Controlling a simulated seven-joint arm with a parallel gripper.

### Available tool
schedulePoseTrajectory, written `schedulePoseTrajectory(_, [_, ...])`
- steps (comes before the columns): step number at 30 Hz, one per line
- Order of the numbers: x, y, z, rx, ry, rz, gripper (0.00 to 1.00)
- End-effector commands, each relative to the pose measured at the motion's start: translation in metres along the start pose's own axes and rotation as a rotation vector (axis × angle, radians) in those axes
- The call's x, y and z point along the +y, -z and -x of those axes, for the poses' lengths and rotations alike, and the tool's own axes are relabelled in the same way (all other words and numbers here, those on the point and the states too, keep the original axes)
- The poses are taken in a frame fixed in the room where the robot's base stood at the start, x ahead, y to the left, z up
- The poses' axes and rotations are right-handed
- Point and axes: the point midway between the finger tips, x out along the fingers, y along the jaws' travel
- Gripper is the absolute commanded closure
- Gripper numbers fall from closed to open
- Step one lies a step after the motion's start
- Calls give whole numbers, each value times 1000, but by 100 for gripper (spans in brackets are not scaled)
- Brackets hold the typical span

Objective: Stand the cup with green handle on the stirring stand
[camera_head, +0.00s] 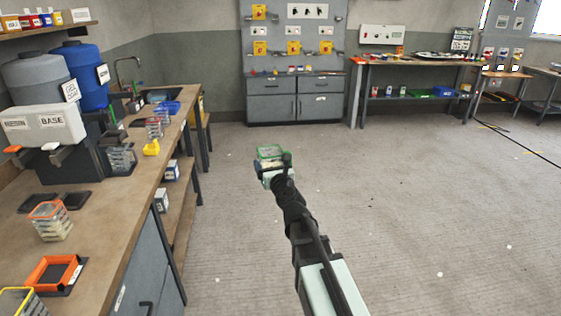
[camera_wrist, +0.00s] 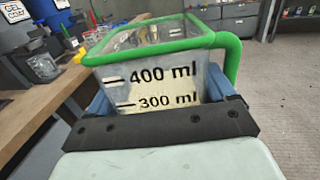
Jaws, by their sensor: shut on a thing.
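The cup with green handle (camera_head: 271,151) is clear, with a green rim and 300 ml and 400 ml marks. It is up in the air over the floor, right of the workbench. In the wrist view the cup (camera_wrist: 150,75) holds some pale cream material, and its green handle is on the right. My gripper (camera_head: 270,167) is shut on the cup, with blue fingers at both sides (camera_wrist: 168,98). An orange square frame on a dark base (camera_head: 55,272) lies on the near bench; I cannot tell whether it is the stirring stand.
The workbench (camera_head: 118,208) runs along the left. On it stand an orange-rimmed cup (camera_head: 50,222), dark flat plates (camera_head: 52,202), a dispenser with a grey drum (camera_head: 40,78) and a blue drum (camera_head: 80,75), red-rimmed cups (camera_head: 154,128) and a yellow piece (camera_head: 152,147). The floor around my arm is clear.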

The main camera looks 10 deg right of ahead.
Motion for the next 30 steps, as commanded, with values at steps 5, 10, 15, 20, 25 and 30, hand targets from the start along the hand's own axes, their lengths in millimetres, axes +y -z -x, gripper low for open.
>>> schedulePoseTrajectory(5, [25, 9, -4, 0, -48, -2, 66])
schedulePoseTrajectory(10, [59, 20, -6, 1, -119, -3, 66])
schedulePoseTrajectory(15, [112, 36, -7, 0, -234, -3, 66])
schedulePoseTrajectory(20, [167, 49, -3, -1, -358, -3, 66])
schedulePoseTrajectory(25, [232, 62, 7, -1, -509, -4, 66])
schedulePoseTrajectory(30, [296, 70, 24, -2, -670, -4, 66])
